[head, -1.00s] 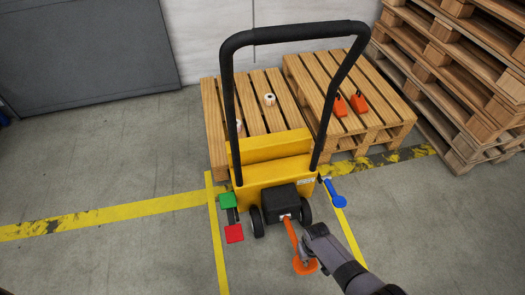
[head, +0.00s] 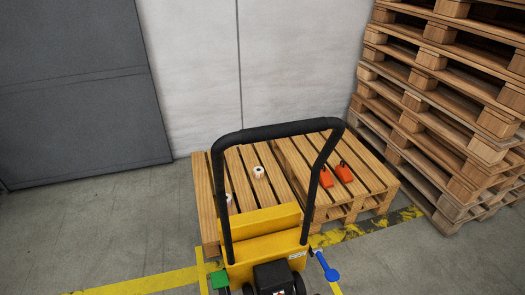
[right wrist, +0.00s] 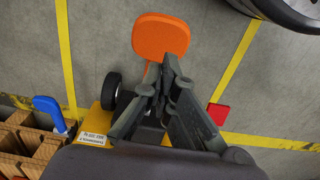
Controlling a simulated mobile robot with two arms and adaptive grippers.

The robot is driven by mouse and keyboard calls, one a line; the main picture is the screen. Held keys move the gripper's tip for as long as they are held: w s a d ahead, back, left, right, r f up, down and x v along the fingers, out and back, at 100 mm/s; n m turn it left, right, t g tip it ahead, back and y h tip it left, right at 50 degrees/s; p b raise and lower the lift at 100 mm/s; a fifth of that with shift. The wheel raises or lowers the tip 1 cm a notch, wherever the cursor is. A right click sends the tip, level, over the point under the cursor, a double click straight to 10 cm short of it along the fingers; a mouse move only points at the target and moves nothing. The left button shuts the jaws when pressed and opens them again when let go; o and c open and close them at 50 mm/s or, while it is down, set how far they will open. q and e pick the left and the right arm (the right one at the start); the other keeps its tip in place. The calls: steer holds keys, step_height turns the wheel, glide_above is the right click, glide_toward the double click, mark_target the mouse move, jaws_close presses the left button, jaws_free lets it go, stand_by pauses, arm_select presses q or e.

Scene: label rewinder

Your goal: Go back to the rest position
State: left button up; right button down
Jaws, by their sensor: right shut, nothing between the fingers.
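My right gripper (right wrist: 168,78) is shut and empty in the right wrist view. Beyond its fingertips is the orange paddle (right wrist: 160,37) of the yellow cart-like machine; its stem is partly hidden by the fingers. I cannot tell whether they touch. In the head view the yellow machine (head: 265,240) with its black handle (head: 280,132) stands at the bottom centre, its lower part cut off. Neither gripper shows in the head view, and my left gripper is in no view.
A pallet (head: 205,200) with white rolls (head: 259,172) and orange items (head: 343,173) is behind the machine. Stacked pallets (head: 440,110) rise at right. A green pad (head: 219,279) and a blue lever (head: 327,268) stick out. A red pad (right wrist: 218,113) shows near my right fingers. Floor at left is clear.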

steer(key=s+d+f+p, duration=0.1)
steer(key=s+d, duration=0.3)
steer(key=s, duration=0.6)
steer(key=s+d+f+m+p, duration=0.1)
steer(key=s+d+f, duration=0.3)
steer(key=s, duration=0.7)
steer(key=s+d+f+t+p, duration=0.1)
steer(key=s+d, duration=0.3)
steer(key=s, duration=0.7)
steer(key=shift+f+m+p, duration=0.3)
steer(key=shift+f, duration=0.5)
